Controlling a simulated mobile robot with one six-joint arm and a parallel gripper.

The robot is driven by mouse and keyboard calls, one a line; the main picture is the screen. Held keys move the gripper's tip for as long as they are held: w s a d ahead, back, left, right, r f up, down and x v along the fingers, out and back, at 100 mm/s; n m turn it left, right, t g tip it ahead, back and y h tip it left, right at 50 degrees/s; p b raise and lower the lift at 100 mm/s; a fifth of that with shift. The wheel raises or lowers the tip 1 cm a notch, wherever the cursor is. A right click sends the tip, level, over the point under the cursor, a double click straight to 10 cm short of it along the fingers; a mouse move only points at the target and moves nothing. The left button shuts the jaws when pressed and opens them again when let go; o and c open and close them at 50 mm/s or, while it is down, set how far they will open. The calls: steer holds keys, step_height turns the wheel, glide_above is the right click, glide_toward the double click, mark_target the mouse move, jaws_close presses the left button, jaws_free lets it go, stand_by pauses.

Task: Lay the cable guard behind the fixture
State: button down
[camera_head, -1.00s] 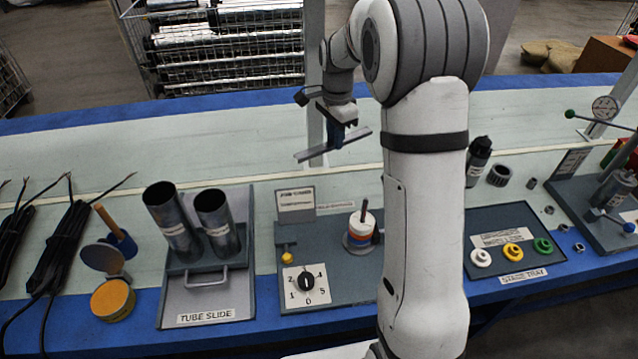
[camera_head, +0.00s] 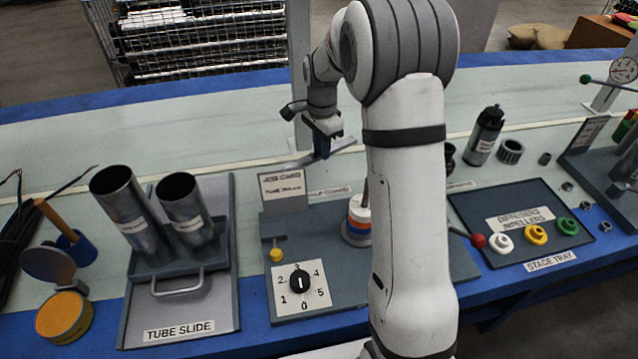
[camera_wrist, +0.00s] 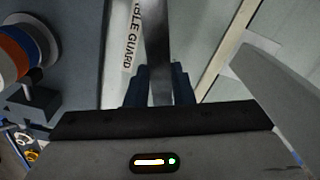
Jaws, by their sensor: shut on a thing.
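The cable guard is a long grey metal bar (camera_head: 342,146), and it also shows in the wrist view (camera_wrist: 158,40). My gripper (camera_head: 321,148) is shut on the bar near its middle, with dark blue fingers on both sides in the wrist view (camera_wrist: 159,88). The fixture is a grey base (camera_head: 340,265) with a dial, a job card stand and a stack of rings. The bar is behind the fixture and appears to be above the bench. A white strip label (camera_wrist: 132,40) ending in "LE GUARD" lies beside the bar. My arm hides the fixture's right part.
The job card stand (camera_head: 283,188) rises at the fixture's back edge, close to the bar in the picture. The ring stack (camera_head: 358,220) stands on the fixture. The tube slide (camera_head: 205,300) is left, the stage tray (camera_head: 515,245) right. The pale bench behind is mostly clear.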

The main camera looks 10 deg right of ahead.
mark_target(321, 181)
step_height(321, 181, down, 9)
steer(key=shift+f+b, duration=0.1)
steer(key=shift+b, duration=0.9)
steer(key=shift+f, duration=0.15)
steer(key=c, duration=1.3)
jaws_free()
steer(key=shift+o, duration=0.2)
